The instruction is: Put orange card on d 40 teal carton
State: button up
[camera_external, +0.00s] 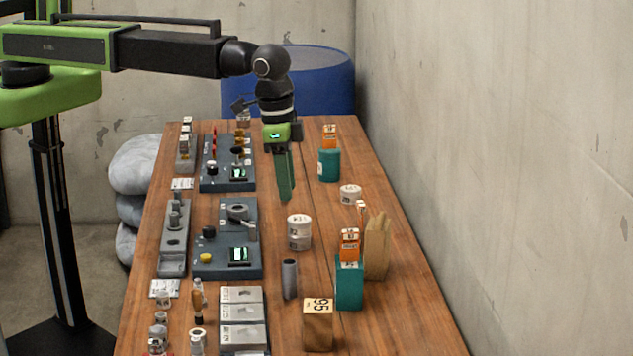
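My gripper (286,196) hangs fingers-down above the middle of the table, left of the teal cylinder. Its fingers are seen nearly edge-on, so I cannot tell whether they are open or shut. No card shows clearly between them. A teal carton (349,288) stands at the right front; any D 40 marking is too small to read. An orange labelled piece (349,244) appears to rest upright on it. Another orange labelled piece (330,136) shows at the top of the teal cylinder (329,166) farther back. I cannot tell which is the card.
A brown bag (377,248) stands beside the teal carton. White round tins (299,232), a grey cylinder (290,279) and a tan box (318,325) are nearby. Dark device panels (227,262) line the left side. A concrete wall (520,150) borders the right.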

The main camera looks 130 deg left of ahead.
jog(key=s+d+m, duration=0.2)
jog(key=s+d, duration=0.3)
jog(key=s, duration=0.3)
jog(key=s+d+m, duration=0.2)
jog(key=s+d, duration=0.3)
jog(key=s, duration=0.4)
jog(key=s+d+m+g, duration=0.1)
jog(key=s+d, duration=0.3)
jog(key=s, duration=0.5)
jog(key=shift+d+m+h, duration=0.4)
jog(key=shift+m, duration=0.4)
